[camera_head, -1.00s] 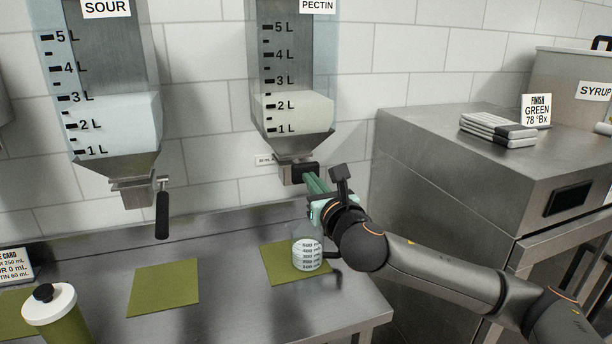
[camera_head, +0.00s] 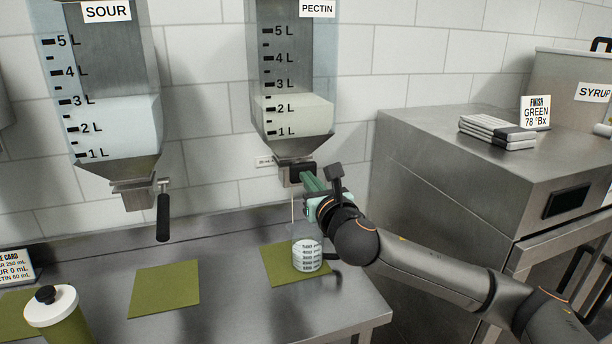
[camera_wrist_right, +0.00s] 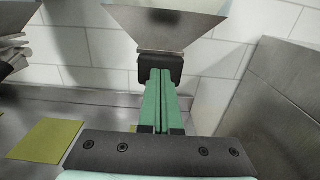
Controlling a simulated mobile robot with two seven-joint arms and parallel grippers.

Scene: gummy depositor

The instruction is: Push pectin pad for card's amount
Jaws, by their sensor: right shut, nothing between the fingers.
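The pectin hopper (camera_head: 292,95) hangs on the wall, its contents a little above the 2 L mark. Its black push pad (camera_head: 301,171) is at the outlet and shows in the right wrist view (camera_wrist_right: 160,68). My right gripper (camera_head: 312,181) is shut and empty, its green fingertips against the pad as far as I can tell. A thin pale stream (camera_head: 292,210) shows below the outlet. A clear measuring jug (camera_head: 307,256) stands underneath; its fill level is unclear. The card (camera_head: 15,267), partly cut off, shows a pectin line of about 60 mL. My left gripper is out of view.
The sour hopper (camera_head: 118,100) with a black lever (camera_head: 163,215) is at left. Green mats (camera_head: 165,288) lie on the steel counter. A lidded green container (camera_head: 56,315) stands front left. A steel cabinet (camera_head: 450,190) stands right, close to my arm.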

